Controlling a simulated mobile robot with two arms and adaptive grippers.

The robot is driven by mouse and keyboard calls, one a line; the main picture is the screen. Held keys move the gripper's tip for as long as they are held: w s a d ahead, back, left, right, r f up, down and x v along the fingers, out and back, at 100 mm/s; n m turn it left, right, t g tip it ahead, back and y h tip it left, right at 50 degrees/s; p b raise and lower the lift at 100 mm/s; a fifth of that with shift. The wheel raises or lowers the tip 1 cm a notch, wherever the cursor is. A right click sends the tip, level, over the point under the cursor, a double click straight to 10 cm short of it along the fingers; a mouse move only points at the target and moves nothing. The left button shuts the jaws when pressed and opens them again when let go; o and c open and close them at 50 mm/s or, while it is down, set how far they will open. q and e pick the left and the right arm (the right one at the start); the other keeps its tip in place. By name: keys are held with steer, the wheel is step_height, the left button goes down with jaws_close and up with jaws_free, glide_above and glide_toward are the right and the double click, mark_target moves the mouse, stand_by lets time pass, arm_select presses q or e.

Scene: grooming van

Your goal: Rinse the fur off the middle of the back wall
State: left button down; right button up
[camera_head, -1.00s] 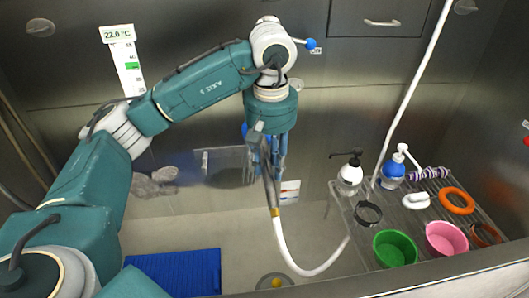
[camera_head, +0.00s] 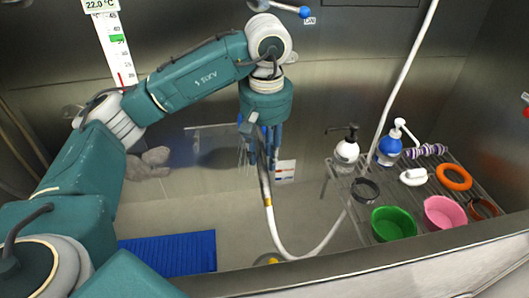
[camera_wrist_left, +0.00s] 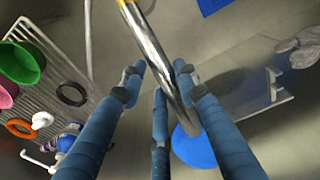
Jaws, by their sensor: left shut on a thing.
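My left gripper (camera_head: 262,140) has its blue fingers pointing down in front of the back wall. It is shut on a metal spray wand (camera_head: 265,185) with a white hose. In the left wrist view the wand (camera_wrist_left: 157,60) runs between the fingers (camera_wrist_left: 160,85), and a blue round part (camera_wrist_left: 192,147) shows behind them. Grey fur clumps (camera_head: 150,162) are at the lower left of the back wall (camera_head: 330,90), left of the gripper; they also show in the wrist view (camera_wrist_left: 300,48). The wall right behind the gripper is partly hidden. No water spray is visible. My right gripper is out of view.
A wire rack (camera_head: 380,190) at right holds pump bottles, a green bowl (camera_head: 393,223), a pink bowl (camera_head: 444,212) and rings. A blue mat (camera_head: 168,253) lies on the tub floor. A clear panel (camera_head: 200,150) is left of the gripper. The tub's front rim (camera_head: 370,265) crosses below.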

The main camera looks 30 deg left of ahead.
arm_select(q)
steer(key=shift+w+d, duration=0.1)
steer(key=shift+w+d, duration=0.3)
steer(key=shift+d, duration=0.05)
steer(key=shift+a, duration=0.1)
steer(key=shift+s+a, duration=0.4)
steer(key=shift+w+d, duration=0.1)
steer(key=shift+d, duration=0.1)
steer(key=shift+w+d, duration=0.3)
steer(key=shift+r, duration=0.15)
